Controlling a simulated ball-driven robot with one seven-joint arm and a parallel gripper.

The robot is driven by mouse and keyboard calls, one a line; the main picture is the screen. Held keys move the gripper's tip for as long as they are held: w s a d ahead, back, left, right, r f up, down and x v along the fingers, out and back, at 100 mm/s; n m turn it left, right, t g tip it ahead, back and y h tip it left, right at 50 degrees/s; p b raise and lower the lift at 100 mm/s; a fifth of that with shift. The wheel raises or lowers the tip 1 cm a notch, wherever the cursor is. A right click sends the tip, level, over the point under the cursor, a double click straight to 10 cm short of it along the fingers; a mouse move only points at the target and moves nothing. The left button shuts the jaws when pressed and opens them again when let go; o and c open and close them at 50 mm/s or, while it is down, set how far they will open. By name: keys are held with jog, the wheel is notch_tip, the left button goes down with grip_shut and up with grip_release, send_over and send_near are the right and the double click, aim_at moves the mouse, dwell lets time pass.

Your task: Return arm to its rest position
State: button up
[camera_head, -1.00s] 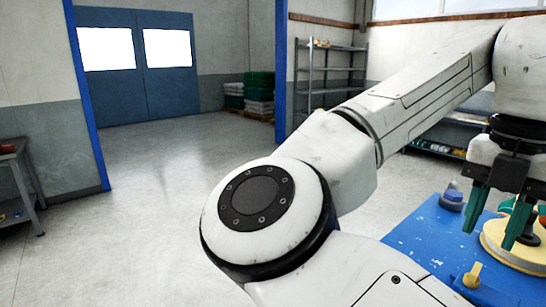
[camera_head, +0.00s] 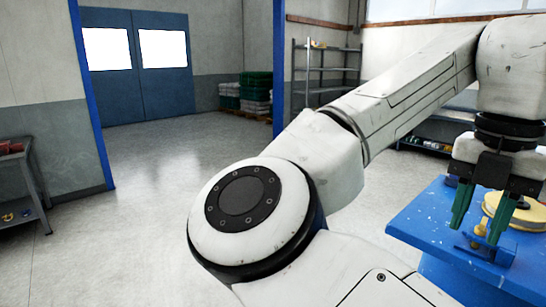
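My white arm crosses the right half of the head view from the bottom to the upper right. My gripper (camera_head: 477,214) hangs from it at the right, pointing down, with two dark green fingers. The fingers stand apart with a gap between them, and I see nothing held in it. It is in front of or above a blue table (camera_head: 428,228). A cream-yellow round spool (camera_head: 520,218) on the table is partly behind the right finger. A small yellow part (camera_head: 480,232) shows between the fingers.
A dark bench (camera_head: 22,180) stands at the left edge. Metal shelves (camera_head: 325,75) and stacked green crates (camera_head: 255,95) stand at the back, near blue double doors (camera_head: 137,60). The floor (camera_head: 160,185) on the left and in the middle is clear.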

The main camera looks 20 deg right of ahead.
jog(key=w+d+f+n+t+h+b, duration=0.15)
jog(key=d+f+n+h, duration=0.25)
jog(key=f+n, duration=0.6)
jog(key=w+d+f+n+t+h, duration=0.15)
jog(key=d+f+n+h, duration=0.25)
jog(key=f+n, duration=0.6)
jog(key=s+a+f+n+y, duration=0.2)
jog(key=a+f+n, duration=0.2)
jog(key=f+n, duration=0.95)
jog(key=s+a+f+n+g+y+b, duration=0.1)
jog(key=s+a+f+n+y, duration=0.4)
jog(key=s+a+f+n, duration=0.9)
notch_tip(320, 180, down, 2)
jog(key=shift+s+a+f+n+g+y, duration=0.1)
jog(key=shift+s+a+n+g+y, duration=0.45)
jog(key=shift+n, duration=0.4)
jog(key=shift+s+d, duration=0.1)
jog(key=shift+d, duration=0.05)
